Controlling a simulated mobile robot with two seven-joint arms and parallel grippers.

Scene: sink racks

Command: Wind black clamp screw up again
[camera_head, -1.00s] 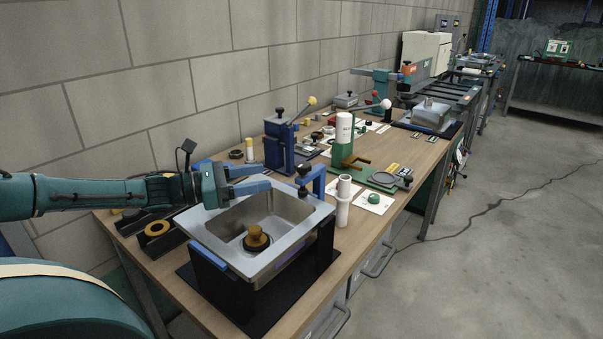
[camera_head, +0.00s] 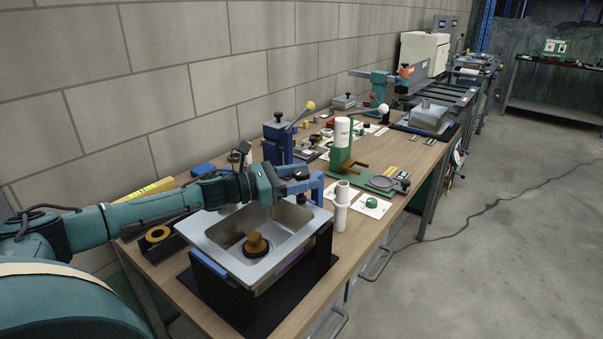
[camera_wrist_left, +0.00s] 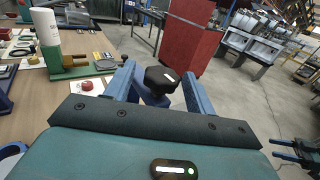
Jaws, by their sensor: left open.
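The black clamp screw (camera_head: 302,175) has a lobed black knob and stands on the blue clamp (camera_head: 318,190) at the sink's far right corner. My left gripper (camera_head: 300,178) comes in from the left at its height. In the left wrist view the knob (camera_wrist_left: 160,80) sits between the two blue fingers of my left gripper (camera_wrist_left: 160,82), with gaps to the sides. The fingers are open. They hide part of the knob in the head view. A dark two-pronged shape (camera_wrist_left: 290,152) at the wrist view's right edge may be my right gripper; its state is unclear.
The steel sink (camera_head: 225,245) on black supports has a brass-coloured piece (camera_head: 256,243) at its drain. A white pipe (camera_head: 341,208) stands close to the clamp. A green stand with a white cylinder (camera_head: 342,133) and a blue lever device (camera_head: 277,140) stand behind.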

